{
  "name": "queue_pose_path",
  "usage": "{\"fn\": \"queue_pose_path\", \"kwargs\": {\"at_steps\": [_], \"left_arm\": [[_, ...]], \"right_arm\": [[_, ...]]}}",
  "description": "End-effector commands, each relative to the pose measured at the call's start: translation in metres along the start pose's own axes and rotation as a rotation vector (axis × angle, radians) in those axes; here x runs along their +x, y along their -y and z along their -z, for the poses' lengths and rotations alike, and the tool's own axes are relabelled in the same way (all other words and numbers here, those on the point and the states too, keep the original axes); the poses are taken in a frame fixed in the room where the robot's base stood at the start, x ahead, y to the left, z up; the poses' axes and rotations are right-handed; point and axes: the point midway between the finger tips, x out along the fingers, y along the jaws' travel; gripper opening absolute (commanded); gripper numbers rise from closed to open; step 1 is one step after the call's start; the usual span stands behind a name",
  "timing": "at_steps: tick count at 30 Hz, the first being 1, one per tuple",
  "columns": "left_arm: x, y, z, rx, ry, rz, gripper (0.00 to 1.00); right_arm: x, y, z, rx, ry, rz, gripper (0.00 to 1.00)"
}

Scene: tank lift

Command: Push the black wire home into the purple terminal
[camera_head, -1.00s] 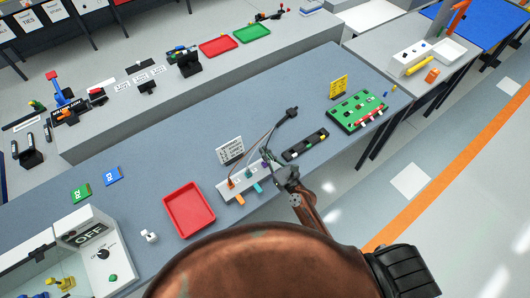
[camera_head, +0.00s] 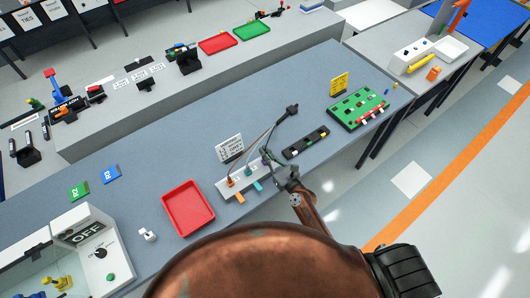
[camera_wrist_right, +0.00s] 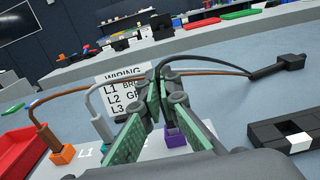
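The black wire (camera_wrist_right: 205,54) arches from the dark plug at the right to between my right gripper's fingertips. My right gripper (camera_wrist_right: 161,82), with green-padded fingers, looks shut on the wire. The purple terminal (camera_wrist_right: 175,138) shows just below and behind the right finger. The wire's lower end is hidden by the fingers, so I cannot tell how deep it sits. In the head view, my right gripper (camera_head: 276,168) is at the right end of the white terminal block (camera_head: 241,180). My left gripper is not in view.
The orange terminal (camera_wrist_right: 62,154) with a brown wire and a teal terminal with a grey wire stand to the left. A wiring sign (camera_head: 229,148) stands behind the block. A red tray (camera_head: 165,190) lies left, a black strip (camera_head: 306,143) and green board (camera_head: 358,108) right.

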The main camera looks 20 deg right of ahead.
Motion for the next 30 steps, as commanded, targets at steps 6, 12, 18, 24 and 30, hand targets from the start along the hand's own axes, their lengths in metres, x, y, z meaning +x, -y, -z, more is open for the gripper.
{"fn": "queue_pose_path", "kwargs": {"at_steps": [6,12,18,24,30], "left_arm": [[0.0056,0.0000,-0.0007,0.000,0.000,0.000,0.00],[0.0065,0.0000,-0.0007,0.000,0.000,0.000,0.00],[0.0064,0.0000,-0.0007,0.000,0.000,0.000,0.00],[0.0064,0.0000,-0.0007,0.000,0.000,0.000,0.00],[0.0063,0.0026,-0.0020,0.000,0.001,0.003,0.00]], "right_arm": [[0.0001,0.0000,0.0062,-0.001,0.000,0.000,0.00],[0.0001,0.0000,0.0072,0.000,0.000,0.000,0.09],[0.0001,0.0000,0.0071,0.000,0.000,0.000,0.23],[0.0000,0.0000,0.0072,0.000,0.000,0.000,0.25],[-0.0063,0.0005,0.0077,-0.001,-0.001,0.000,0.25]]}}
